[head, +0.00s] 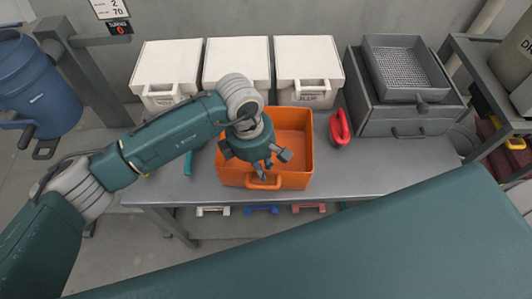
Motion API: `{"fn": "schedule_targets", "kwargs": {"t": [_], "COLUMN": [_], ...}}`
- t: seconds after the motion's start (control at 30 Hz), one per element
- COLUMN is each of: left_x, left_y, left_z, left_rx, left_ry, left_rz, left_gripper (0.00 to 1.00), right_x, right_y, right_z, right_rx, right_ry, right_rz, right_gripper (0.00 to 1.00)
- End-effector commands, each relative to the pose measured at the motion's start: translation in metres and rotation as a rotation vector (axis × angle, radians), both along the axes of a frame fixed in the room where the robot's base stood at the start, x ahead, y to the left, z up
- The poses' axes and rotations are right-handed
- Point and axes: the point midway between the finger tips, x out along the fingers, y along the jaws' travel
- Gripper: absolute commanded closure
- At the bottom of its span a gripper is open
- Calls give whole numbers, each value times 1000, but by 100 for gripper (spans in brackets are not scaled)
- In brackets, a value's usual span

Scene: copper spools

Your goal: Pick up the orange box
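The orange box (293,146) is an open-topped bin standing on the grey workbench, in the middle of the head view. Its front wall carries an orange handle (264,183). My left gripper (264,167) points down over the front part of the box, just behind the handle in the picture. The wrist and arm hide the box's back left part. The fingertips are small and partly hidden, so I cannot tell whether they are open or touch the box. My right gripper is not in view.
Several white lidded bins (237,62) stand along the back of the workbench (370,165). A red-handled object (340,128) lies right of the box. A grey drawer unit (400,118) bears a mesh tray (403,67). A blue barrel (38,85) stands far left.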

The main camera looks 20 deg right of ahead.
Motion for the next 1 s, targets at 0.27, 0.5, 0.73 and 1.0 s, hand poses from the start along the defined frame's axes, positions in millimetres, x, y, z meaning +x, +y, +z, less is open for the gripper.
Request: {"fn": "schedule_targets", "kwargs": {"t": [0.27,0.5,0.73,1.0], "left_x": [-5,-6,-6,-6], "left_y": [-5,-10,-10,-11], "left_z": [-27,-57,-56,-55], "left_rx": [-1,-4,-3,-5], "left_ry": [5,1,1,0], "left_rz": [-1,-1,-1,-1], "left_gripper": [87,87,93,100], "right_x": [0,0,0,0], "right_y": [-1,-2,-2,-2], "right_z": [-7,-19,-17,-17], "right_rx": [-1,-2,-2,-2], "right_ry": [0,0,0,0], "right_rz": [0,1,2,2], "right_gripper": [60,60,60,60]}}
